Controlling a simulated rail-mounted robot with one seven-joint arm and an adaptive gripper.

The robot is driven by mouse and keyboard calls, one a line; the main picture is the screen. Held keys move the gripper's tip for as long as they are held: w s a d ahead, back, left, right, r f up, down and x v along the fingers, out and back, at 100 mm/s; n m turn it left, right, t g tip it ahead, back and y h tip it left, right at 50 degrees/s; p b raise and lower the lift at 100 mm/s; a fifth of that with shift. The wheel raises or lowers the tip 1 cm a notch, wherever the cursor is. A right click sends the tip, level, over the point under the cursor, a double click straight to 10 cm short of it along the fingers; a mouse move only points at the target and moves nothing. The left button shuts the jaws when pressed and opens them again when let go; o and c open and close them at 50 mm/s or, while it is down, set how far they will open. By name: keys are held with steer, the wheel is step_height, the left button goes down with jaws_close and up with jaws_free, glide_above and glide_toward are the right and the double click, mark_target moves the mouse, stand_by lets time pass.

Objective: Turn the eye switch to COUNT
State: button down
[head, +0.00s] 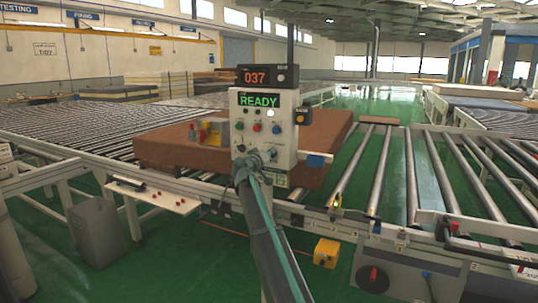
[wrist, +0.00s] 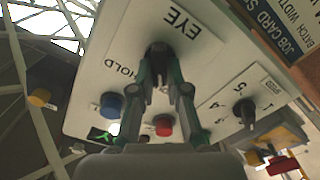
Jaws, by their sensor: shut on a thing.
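The control panel (head: 283,142) stands upright in the head view, with a green READY display (head: 258,101) and a red 037 counter (head: 262,77) on top. My gripper (head: 249,160) is at the lower left of its face. In the wrist view, the panel appears turned over, and my gripper (wrist: 160,60) is shut on the black knob of the eye switch (wrist: 158,49), beside the EYE label (wrist: 183,20). The word HOLD (wrist: 124,70) shows left of the knob. I see no COUNT label, and the fingers hide part of the knob.
In the wrist view, a blue button (wrist: 111,104), a red button (wrist: 163,126) and a second black selector (wrist: 245,110) are near the fingers. In the head view, a brown mattress (head: 180,151) lies behind the panel, with roller conveyors on both sides.

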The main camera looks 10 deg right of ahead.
steer(key=c, duration=1.2)
jaws_free()
steer(key=shift+w+d+r, duration=0.1)
steer(key=shift+r, duration=0.1)
steer(key=shift+o, duration=0.2)
steer(key=shift+f, duration=0.15)
steer(key=v, duration=1.2)
